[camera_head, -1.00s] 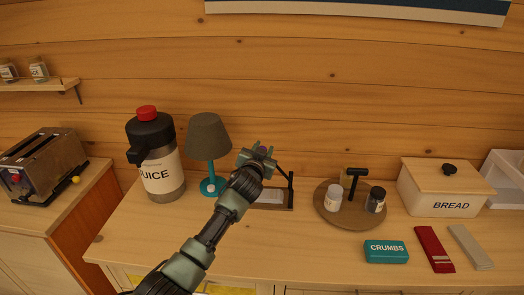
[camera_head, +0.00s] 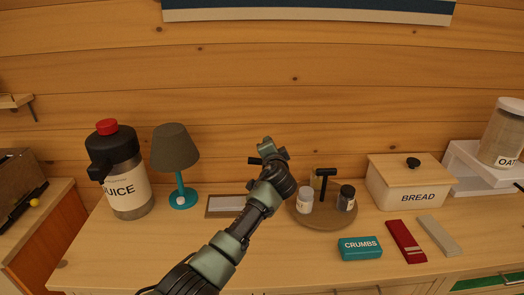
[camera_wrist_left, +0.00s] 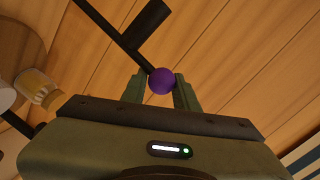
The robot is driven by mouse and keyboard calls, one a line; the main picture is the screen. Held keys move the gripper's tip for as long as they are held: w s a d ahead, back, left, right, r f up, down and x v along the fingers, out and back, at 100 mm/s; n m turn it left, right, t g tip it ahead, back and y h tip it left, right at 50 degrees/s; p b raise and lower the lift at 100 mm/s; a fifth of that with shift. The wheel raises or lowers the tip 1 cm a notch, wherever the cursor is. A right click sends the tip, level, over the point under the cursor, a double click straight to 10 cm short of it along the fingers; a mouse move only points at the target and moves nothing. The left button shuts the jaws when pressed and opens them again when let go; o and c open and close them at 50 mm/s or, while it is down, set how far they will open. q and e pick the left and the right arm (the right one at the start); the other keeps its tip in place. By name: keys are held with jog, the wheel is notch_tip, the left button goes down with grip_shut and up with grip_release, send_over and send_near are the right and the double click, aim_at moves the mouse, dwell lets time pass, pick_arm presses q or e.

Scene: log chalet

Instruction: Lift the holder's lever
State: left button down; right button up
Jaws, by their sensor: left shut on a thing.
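The holder (camera_head: 226,206) is a dark-framed base with a white sheet, lying on the counter beside the lamp. Its right side is hidden behind my left arm. Its lever (camera_wrist_left: 131,48) is a thin black rod ending in a purple ball knob (camera_wrist_left: 162,80) in the left wrist view. My left gripper (camera_head: 267,150) is up above and to the right of the base, and its fingers (camera_wrist_left: 161,88) are shut on the knob from both sides. The knob cannot be made out in the head view. My right gripper is not in view.
A round tray (camera_head: 318,221) with two jars and a black T-shaped handle (camera_head: 325,175) stands close to my left gripper. A teal lamp (camera_head: 175,150) and a juice jug (camera_head: 122,180) are left. A bread box (camera_head: 410,182) and crumbs tin (camera_head: 360,248) are right.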

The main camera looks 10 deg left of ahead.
pick_arm(q)
jog(key=shift+d+f+m, duration=0.2)
jog(key=shift+f+m, duration=0.1)
jog(key=shift+f, duration=0.55)
jog(key=c, duration=1.1)
grip_release()
jog(key=shift+a, duration=0.1)
jog(key=shift+o, duration=0.8)
jog(key=shift+s+a+r, duration=0.1)
jog(key=shift+r, duration=0.15)
jog(key=shift+s+d+r, duration=0.2)
jog(key=shift+s+d, duration=0.05)
jog(key=shift+d, duration=0.05)
jog(key=b+v, duration=0.1)
jog(key=v, duration=0.6)
